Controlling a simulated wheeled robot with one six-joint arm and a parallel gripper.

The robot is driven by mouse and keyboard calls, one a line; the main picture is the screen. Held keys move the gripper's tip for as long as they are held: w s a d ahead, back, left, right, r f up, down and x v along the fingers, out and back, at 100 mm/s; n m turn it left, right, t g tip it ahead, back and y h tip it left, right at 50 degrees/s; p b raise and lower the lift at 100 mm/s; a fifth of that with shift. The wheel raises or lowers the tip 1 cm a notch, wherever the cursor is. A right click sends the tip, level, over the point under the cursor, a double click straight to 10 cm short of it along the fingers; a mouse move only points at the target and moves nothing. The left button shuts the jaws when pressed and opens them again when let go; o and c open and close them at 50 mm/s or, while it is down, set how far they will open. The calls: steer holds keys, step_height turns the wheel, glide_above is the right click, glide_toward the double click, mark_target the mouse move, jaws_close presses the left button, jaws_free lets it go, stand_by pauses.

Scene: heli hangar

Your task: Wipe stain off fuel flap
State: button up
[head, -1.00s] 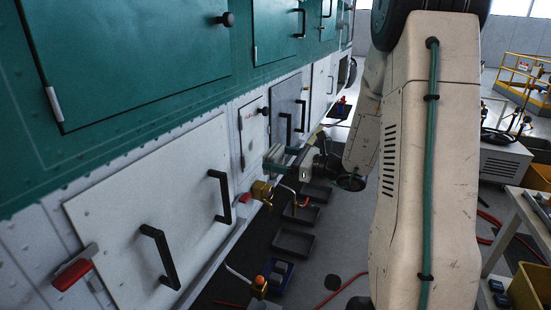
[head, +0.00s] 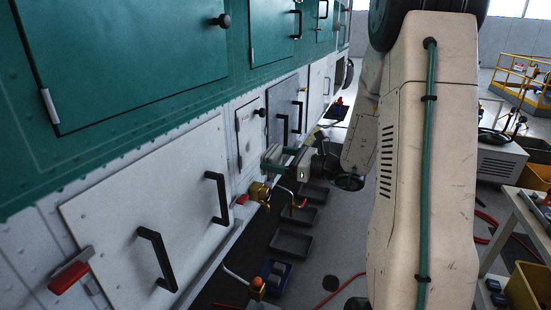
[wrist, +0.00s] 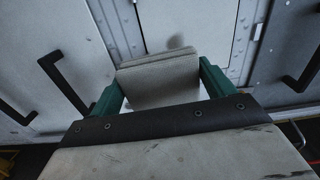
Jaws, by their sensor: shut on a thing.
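The fuel flap looks to be the small white panel (head: 250,125) with a black knob and faint red marking on the aircraft's side. It fills the top middle of the wrist view (wrist: 188,22). A dark grey smudge (wrist: 177,41) shows on it just above the pad; I cannot tell whether it is the stain or a shadow. My gripper (wrist: 160,80) has green fingers shut on a grey folded pad (wrist: 160,68). In the head view my gripper (head: 275,156) is at the flap's lower edge; contact between pad and flap is unclear.
Black handles (head: 217,198) stick out from the large white panel left of the flap. A yellow fitting (head: 259,192) sits below my gripper. Dark trays (head: 291,242) and a red hose (head: 328,297) lie on the floor. A workbench (head: 520,225) stands at right.

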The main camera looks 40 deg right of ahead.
mark_target(243, 148)
steer(key=shift+w+a+r, duration=0.2)
steer(key=shift+w+a, duration=0.3)
steer(key=shift+w, duration=0.25)
steer(key=shift+w+a+r, duration=0.25)
steer(key=shift+w+a, duration=0.25)
steer(key=shift+w, duration=0.2)
steer(key=shift+w+a+r, duration=0.2)
steer(key=shift+w+a, duration=0.3)
steer(key=shift+w, duration=0.25)
steer(key=shift+x, duration=0.95)
steer(key=shift+w+d, duration=0.5)
steer(key=shift+d, duration=0.3)
steer(key=shift+w+d, duration=0.5)
steer(key=shift+d, duration=0.3)
steer(key=shift+w, duration=0.15)
steer(key=shift+s+a, duration=0.35)
steer(key=shift+a, duration=0.25)
steer(key=shift+s+a, duration=0.3)
steer(key=shift+a, duration=0.3)
steer(key=shift+s+a, duration=0.35)
steer(key=shift+a, duration=0.3)
steer(key=shift+c, duration=0.3)
